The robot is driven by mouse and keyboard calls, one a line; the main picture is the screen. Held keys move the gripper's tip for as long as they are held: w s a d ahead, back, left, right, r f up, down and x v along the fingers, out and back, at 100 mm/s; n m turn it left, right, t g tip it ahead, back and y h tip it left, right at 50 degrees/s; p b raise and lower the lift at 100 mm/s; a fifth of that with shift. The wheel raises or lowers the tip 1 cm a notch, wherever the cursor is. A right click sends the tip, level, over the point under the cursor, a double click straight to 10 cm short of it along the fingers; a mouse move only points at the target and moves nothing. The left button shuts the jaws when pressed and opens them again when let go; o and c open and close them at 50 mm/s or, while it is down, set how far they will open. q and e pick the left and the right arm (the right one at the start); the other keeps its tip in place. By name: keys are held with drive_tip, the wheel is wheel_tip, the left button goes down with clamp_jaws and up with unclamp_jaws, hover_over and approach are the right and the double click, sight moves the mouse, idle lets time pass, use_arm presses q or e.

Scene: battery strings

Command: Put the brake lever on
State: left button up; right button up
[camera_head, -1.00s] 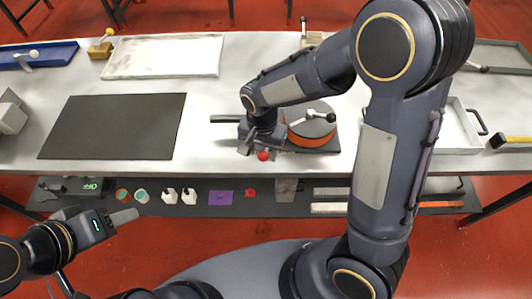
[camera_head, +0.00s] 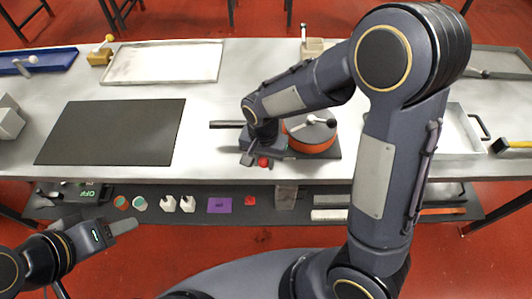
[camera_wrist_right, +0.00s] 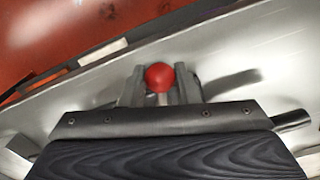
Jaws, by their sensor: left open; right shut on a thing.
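A red ball knob (camera_wrist_right: 159,77) on a short pale stem, seemingly the brake lever, sits between the fingers of my right gripper (camera_wrist_right: 160,92) in the right wrist view. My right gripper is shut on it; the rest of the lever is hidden. In the head view the red knob (camera_head: 264,162) shows at the fingertips of my right gripper (camera_head: 255,158), near the table's front edge. An orange drum (camera_head: 318,141) on a dark base stands just right of it, partly hidden by my arm. My left gripper (camera_head: 122,227) is open and empty, in front of the table at lower left.
A dark mat (camera_head: 110,132) lies left on the table. A pale tray (camera_head: 165,62), a blue tray (camera_head: 50,62) and a block with a yellow knob (camera_head: 102,54) are at the back left. A lower shelf (camera_head: 270,207) holds several small parts. A dark bar (camera_head: 226,125) sticks out left of my right gripper.

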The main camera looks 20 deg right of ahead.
drive_tip(key=shift+s+d+n, duration=0.3)
drive_tip(key=shift+d+n, duration=0.3)
drive_tip(key=shift+n, duration=0.4)
drive_tip(key=shift+s+d+n, duration=0.2)
drive_tip(key=shift+d+n, duration=0.5)
drive_tip(key=shift+n, duration=0.6)
